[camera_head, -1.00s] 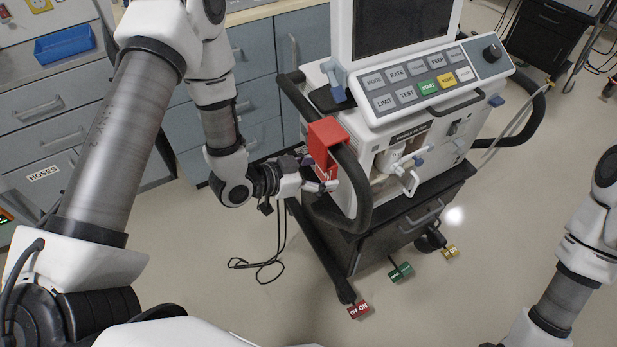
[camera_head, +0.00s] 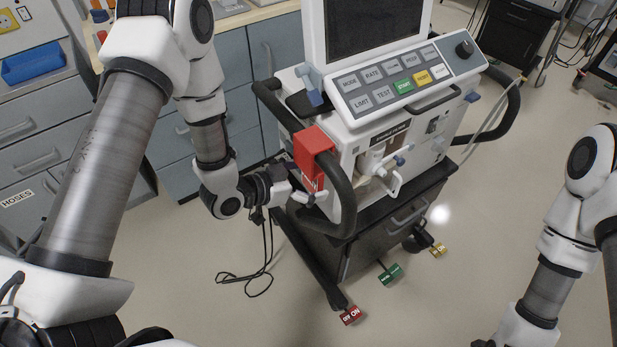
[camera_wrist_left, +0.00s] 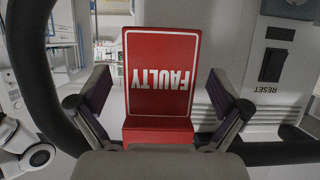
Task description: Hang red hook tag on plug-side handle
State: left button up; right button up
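The red hook tag (camera_head: 313,147) hangs over the black side handle (camera_head: 343,190) of the ventilator, its hook on top of the bar and its plate below, on the left of the machine. In the left wrist view the tag's face (camera_wrist_left: 161,75) reads FAULTY, upside down. My left gripper (camera_head: 306,192) is at the plate's lower part. Its fingers stand either side of the plate (camera_wrist_left: 160,88), with narrow gaps showing, so it looks open. The handle (camera_wrist_left: 42,90) also shows left in the wrist view. My right gripper is out of view; only its arm shows.
The ventilator (camera_head: 375,125) stands on a dark wheeled cart (camera_head: 390,225) with red (camera_head: 350,316), green (camera_head: 391,274) and yellow pedals. A black cable (camera_head: 245,280) lies on the floor. Grey drawers (camera_head: 225,80) stand behind my left arm. The front floor is clear.

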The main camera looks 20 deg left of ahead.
pick_arm(q)
jog(key=v, duration=1.2)
